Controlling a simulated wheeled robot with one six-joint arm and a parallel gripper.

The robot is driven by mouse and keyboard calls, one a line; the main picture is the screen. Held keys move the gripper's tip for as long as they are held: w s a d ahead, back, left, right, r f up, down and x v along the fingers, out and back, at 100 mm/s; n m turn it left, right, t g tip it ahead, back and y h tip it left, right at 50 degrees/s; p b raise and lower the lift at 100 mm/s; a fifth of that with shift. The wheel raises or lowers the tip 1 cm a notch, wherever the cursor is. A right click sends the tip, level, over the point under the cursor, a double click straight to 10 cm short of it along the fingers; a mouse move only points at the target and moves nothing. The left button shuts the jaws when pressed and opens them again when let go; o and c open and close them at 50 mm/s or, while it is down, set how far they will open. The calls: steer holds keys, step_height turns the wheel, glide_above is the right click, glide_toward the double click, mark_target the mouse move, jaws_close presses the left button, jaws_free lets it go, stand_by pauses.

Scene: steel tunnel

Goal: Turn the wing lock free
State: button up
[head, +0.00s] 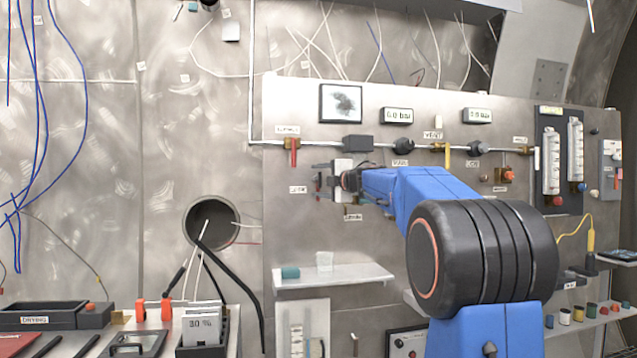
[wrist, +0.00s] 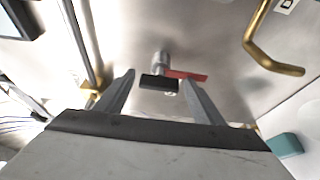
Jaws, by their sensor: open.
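The wing lock shows in the wrist view as a silver stem with a crosswise wing (wrist: 158,82), black on its left half and red on its right. The wing lies roughly level across that picture. My gripper (wrist: 157,79) is open, with one finger on each side of the wing. The red end overlaps the right finger's tip in the picture; I cannot tell whether they touch. In the head view my gripper (head: 324,181) is up at the steel panel beside a small label, and mostly hides the lock.
A brass bent handle (wrist: 263,42) stands at the upper right in the wrist view. In the head view a pipe with a red-handled valve (head: 293,152) runs above my gripper. A shelf (head: 335,277) with a teal piece and a white cup is below.

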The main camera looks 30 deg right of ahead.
steer(key=s+d, duration=0.2)
steer(key=s, duration=1.5)
steer(key=s+a+f+m+g, duration=0.4)
steer(key=s+a+f+m, duration=0.2)
steer(key=s+f, duration=0.6)
steer(key=s+a+f+m+g+h, duration=0.1)
steer(key=s+a+f+m+g, duration=0.3)
steer(key=f, duration=1.5)
steer(key=s+a+f+m+g, duration=0.5)
steer(key=s+a+f+m, duration=0.4)
steer(key=s+a+f, duration=0.5)
steer(key=s+f, duration=0.2)
steer(key=s, duration=0.4)
steer(key=shift+s+a+f+h, duration=0.15)
steer(key=shift+s+a+h, duration=0.15)
steer(key=shift+h, duration=0.1)
